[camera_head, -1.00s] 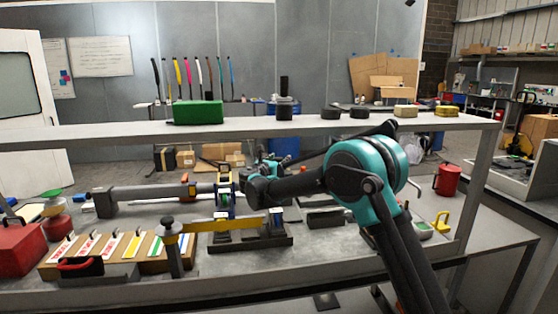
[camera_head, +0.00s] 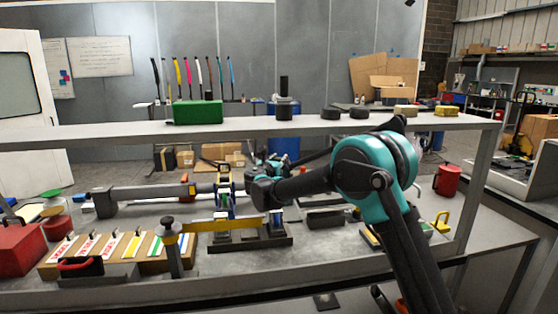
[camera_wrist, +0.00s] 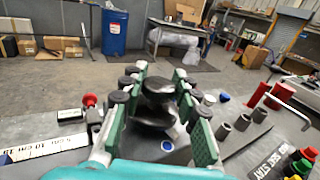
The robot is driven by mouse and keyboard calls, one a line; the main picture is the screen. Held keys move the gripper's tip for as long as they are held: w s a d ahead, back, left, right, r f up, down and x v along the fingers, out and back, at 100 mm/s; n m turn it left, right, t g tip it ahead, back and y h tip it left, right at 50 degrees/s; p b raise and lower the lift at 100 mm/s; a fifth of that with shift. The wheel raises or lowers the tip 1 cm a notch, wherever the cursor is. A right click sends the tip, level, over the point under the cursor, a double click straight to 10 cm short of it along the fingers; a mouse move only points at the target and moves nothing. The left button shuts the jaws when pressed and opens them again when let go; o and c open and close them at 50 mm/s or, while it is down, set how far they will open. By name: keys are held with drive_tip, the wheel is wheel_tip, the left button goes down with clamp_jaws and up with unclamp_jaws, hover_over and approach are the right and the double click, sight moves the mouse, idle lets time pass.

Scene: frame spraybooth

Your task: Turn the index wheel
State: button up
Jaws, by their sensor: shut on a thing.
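In the wrist view my gripper (camera_wrist: 160,74) has its two green-padded fingers on either side of a dark, rounded, lobed piece that I take to be the index wheel (camera_wrist: 151,112). The gripper is shut on it. The lower part of the wheel and its mount are hidden by the fingers and the teal gripper body. In the head view my gripper (camera_head: 267,170) is behind my dark wrist link, beyond the blue-and-yellow fixture, and the wheel cannot be made out there.
A shelf (camera_head: 250,130) with a green box (camera_head: 198,112) runs above the bench. A yellow bar fixture (camera_head: 225,225) stands in front of the gripper. In the wrist view grey cylinders (camera_wrist: 242,122) and red ones stand right, a ruler (camera_wrist: 45,148) lies left.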

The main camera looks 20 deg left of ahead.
drive_tip(key=n+y, duration=0.2)
drive_tip(key=y, duration=0.1)
drive_tip(key=n+g+y, duration=0.1)
drive_tip(key=n+y, duration=0.1)
drive_tip(key=y, duration=0.1)
drive_tip(key=shift+d, duration=0.2)
drive_tip(key=n+g+y, duration=0.5)
drive_tip(key=y, duration=0.1)
drive_tip(key=shift+w+y, duration=0.1)
drive_tip(key=shift+y, duration=0.3)
drive_tip(key=n+g+y, duration=0.2)
drive_tip(key=n+g, duration=0.1)
drive_tip(key=g, duration=0.1)
drive_tip(key=n+g+y, duration=0.1)
drive_tip(key=n+g, duration=0.1)
drive_tip(key=g, duration=0.2)
drive_tip(key=shift+a+n+y, duration=0.1)
drive_tip(key=shift+n+y, duration=0.3)
drive_tip(key=shift+n+g, duration=1.9)
drive_tip(key=shift+g, duration=1)
drive_tip(key=shift+g, duration=0.4)
drive_tip(key=shift+a, duration=0.1)
drive_tip(key=o, duration=1.2)
drive_tip(key=shift+c, duration=0.2)
